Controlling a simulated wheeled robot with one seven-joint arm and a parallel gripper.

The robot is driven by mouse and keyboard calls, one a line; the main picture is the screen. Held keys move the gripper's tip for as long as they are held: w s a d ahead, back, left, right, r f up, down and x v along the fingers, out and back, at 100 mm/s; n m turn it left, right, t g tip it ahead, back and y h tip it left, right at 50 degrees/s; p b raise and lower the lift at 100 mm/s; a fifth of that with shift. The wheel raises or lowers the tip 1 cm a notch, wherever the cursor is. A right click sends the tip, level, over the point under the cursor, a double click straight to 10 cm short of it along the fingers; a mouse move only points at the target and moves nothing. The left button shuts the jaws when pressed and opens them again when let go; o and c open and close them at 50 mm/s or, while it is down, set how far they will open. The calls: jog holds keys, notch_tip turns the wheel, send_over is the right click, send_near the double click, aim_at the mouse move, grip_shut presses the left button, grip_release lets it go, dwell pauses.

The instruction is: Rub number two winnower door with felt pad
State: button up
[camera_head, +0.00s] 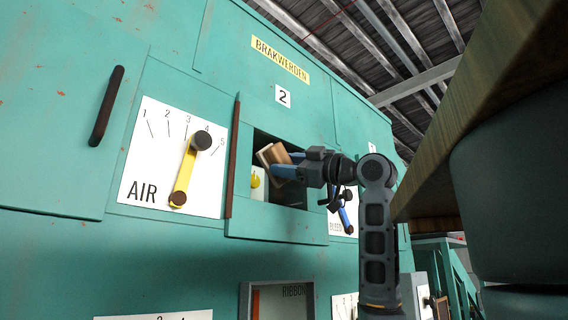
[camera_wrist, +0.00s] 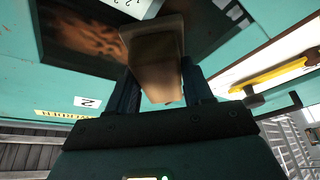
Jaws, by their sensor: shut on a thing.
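A tan-brown block (camera_head: 271,155), which looks like the felt pad, is held between the blue fingers of my gripper (camera_head: 285,165). In the wrist view the block (camera_wrist: 155,68) fills the space between the fingers. My gripper is shut on it at the square opening below the number 2 plate (camera_head: 283,96) of the teal winnower (camera_head: 270,225). The block overlaps the opening; I cannot tell whether it touches any surface. A narrow reddish-brown upright edge (camera_head: 234,155) stands at the opening's left; I cannot tell whether it belongs to the door.
Left of the opening is the AIR dial (camera_head: 150,170) with a yellow lever (camera_head: 185,175). A white piece with a yellow knob (camera_head: 255,181) sits inside the opening. A blue lever (camera_head: 345,213) is to the right. A wooden edge (camera_head: 470,105) overhangs at right.

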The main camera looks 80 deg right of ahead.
jog(key=s+d+p, duration=0.1)
jog(key=s+d, duration=0.4)
jog(key=d, duration=0.4)
jog(key=shift+s+d+p, duration=0.15)
jog(key=shift+d+p, duration=0.05)
jog(key=shift+p, duration=0.2)
dwell(0.5)
jog(key=shift+s, duration=0.1)
jog(key=shift+s+a+b, duration=0.2)
jog(key=shift+s+a, duration=0.3)
jog(key=shift+s, duration=0.3)
jog(key=shift+s+a+b, duration=0.25)
jog(key=shift+s+a, duration=0.3)
jog(key=shift+s, duration=0.3)
jog(key=shift+s+a+b, duration=0.2)
jog(key=shift+s+a, duration=0.3)
jog(key=shift+s, duration=0.3)
jog(key=shift+s, duration=0.1)
jog(key=shift+s+a+b, duration=0.15)
jog(key=shift+s+a, duration=0.25)
jog(key=shift+s, duration=0.2)
jog(key=shift+s+a+b, duration=0.15)
jog(key=shift+s+a, duration=0.25)
jog(key=shift+s, duration=0.2)
jog(key=shift+w, duration=0.1)
